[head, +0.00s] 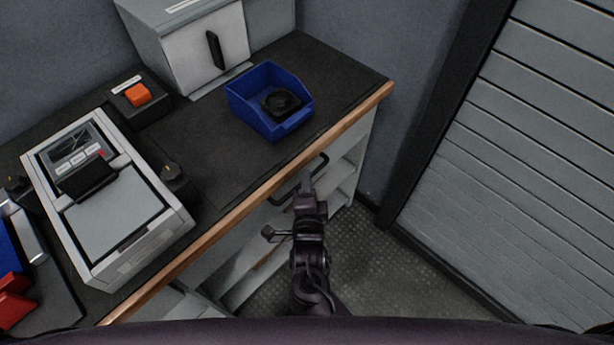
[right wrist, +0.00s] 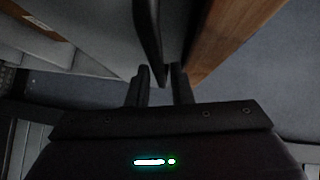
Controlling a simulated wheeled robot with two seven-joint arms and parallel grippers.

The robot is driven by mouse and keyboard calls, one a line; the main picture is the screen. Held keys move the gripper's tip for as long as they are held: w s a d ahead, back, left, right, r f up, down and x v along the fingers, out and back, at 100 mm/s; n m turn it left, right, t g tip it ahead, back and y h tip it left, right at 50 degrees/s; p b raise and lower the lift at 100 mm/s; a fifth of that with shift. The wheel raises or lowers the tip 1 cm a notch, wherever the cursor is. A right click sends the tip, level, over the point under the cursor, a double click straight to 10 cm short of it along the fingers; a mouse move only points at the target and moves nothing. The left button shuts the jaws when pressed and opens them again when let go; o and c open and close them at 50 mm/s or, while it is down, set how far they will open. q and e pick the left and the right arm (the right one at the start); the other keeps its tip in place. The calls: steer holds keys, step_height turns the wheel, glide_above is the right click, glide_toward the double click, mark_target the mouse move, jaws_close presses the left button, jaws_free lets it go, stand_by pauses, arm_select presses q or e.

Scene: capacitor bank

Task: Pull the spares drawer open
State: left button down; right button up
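The spares drawer's pale front (head: 267,211) sits under the worktop's wooden edge and looks closed, with no gap showing. Its dark bar handle (head: 317,167) sticks out below that edge, partly hidden by my right gripper (head: 305,184). In the right wrist view the handle (right wrist: 148,35) runs down between the two fingertips of my right gripper (right wrist: 160,88). The fingers stand apart, with a small gap beside the bar, so the gripper looks open around the handle. My left gripper is not in view.
A blue bin (head: 243,104) holding a black round part (head: 282,101) stands on the worktop (head: 347,80) above the handle. A grey instrument (head: 112,213) is at left, a grey cabinet (head: 190,58) behind. Open shelves (head: 345,178) lie right of the drawer. Floor (head: 385,265) is clear at right.

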steer(key=shift+w+f, duration=0.15)
steer(key=shift+w, duration=0.9)
steer(key=shift+c, duration=0.3)
jaws_close()
